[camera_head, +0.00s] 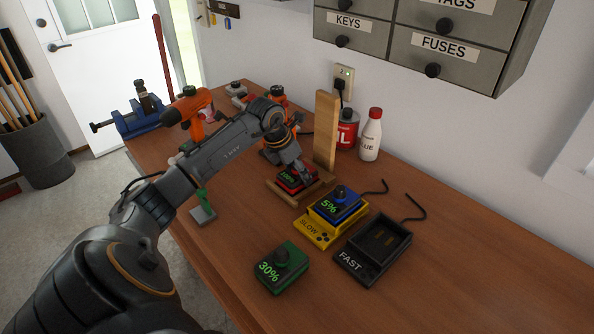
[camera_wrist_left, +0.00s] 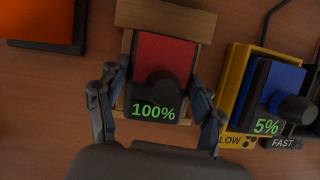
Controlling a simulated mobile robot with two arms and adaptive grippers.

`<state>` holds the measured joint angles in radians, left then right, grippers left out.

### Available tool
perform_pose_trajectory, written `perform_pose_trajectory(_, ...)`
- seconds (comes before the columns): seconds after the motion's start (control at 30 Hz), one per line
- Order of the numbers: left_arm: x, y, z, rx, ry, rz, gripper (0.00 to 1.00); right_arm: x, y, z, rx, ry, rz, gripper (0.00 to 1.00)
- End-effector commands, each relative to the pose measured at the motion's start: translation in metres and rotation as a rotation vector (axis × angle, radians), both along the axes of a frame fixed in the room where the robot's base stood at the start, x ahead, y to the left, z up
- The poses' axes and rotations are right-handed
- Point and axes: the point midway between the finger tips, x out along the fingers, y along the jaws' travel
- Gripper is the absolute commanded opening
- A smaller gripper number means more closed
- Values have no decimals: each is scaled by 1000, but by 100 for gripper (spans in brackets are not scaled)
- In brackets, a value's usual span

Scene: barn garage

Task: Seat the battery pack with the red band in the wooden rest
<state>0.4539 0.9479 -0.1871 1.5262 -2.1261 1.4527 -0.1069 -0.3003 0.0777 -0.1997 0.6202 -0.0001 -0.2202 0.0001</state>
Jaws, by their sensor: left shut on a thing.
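The battery pack with the red band (camera_head: 292,183) reads 100% in green and has a dark knob. It also shows in the left wrist view (camera_wrist_left: 165,60), between the rails of the wooden rest (camera_wrist_left: 124,75). The rest (camera_head: 281,196) has a tall upright board (camera_head: 326,130) at its back. My left gripper (camera_head: 293,170) is shut on the red-band pack, with a finger at either side of it in the left wrist view (camera_wrist_left: 156,100). Whether the pack touches the bottom of the rest cannot be told. My right gripper is not in view.
Right of the rest, a yellow SLOW charger (camera_head: 313,229) holds a blue 5% pack (camera_head: 338,203). A black FAST charger (camera_head: 375,247) is empty. A green 30% pack (camera_head: 281,267) lies in front. A red can (camera_head: 347,133) and glue bottle (camera_head: 371,137) stand behind.

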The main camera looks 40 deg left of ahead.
Motion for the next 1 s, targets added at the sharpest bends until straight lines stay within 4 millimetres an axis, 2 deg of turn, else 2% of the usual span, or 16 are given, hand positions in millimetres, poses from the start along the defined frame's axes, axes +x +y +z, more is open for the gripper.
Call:
perform_pose_trajectory(0.73,1,0,-7,-1,-3,0,12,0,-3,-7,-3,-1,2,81)
perform_pose_trajectory(0.77,1,0,-7,-1,-3,0,71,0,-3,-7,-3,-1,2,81)
perform_pose_trajectory(0.87,0,0,-7,0,-2,0,91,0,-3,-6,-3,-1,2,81)
perform_pose_trajectory(1.0,0,0,-7,0,-1,0,94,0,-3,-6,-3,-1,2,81)
